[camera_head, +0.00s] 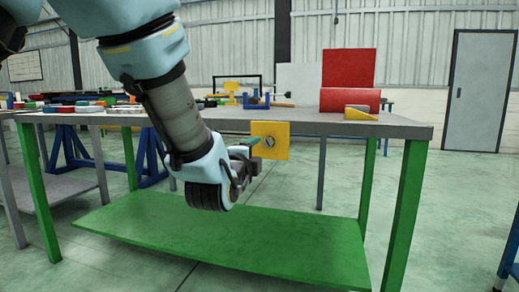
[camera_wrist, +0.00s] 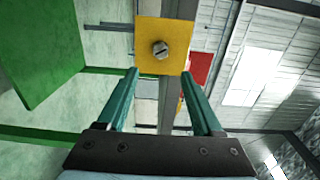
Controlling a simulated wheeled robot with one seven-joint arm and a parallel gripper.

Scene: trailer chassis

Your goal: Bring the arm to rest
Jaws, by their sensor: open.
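My arm reaches down from the upper left in the head view. My gripper (camera_head: 256,145) is at the front of the table, just left of a yellow square plate (camera_head: 278,140) with a bolt in its middle. In the wrist view my gripper (camera_wrist: 160,85) has its two green fingers apart, with nothing between them. The yellow plate (camera_wrist: 180,35) and its bolt (camera_wrist: 161,50) show ahead of the fingertips. Whether the fingers touch the plate cannot be told.
The table (camera_head: 330,125) has a grey top, green legs and a green lower shelf (camera_head: 250,230). A red cylinder (camera_head: 350,99), a red panel (camera_head: 348,67) and a yellow wedge (camera_head: 360,113) stand at its right. Tools lie at the left.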

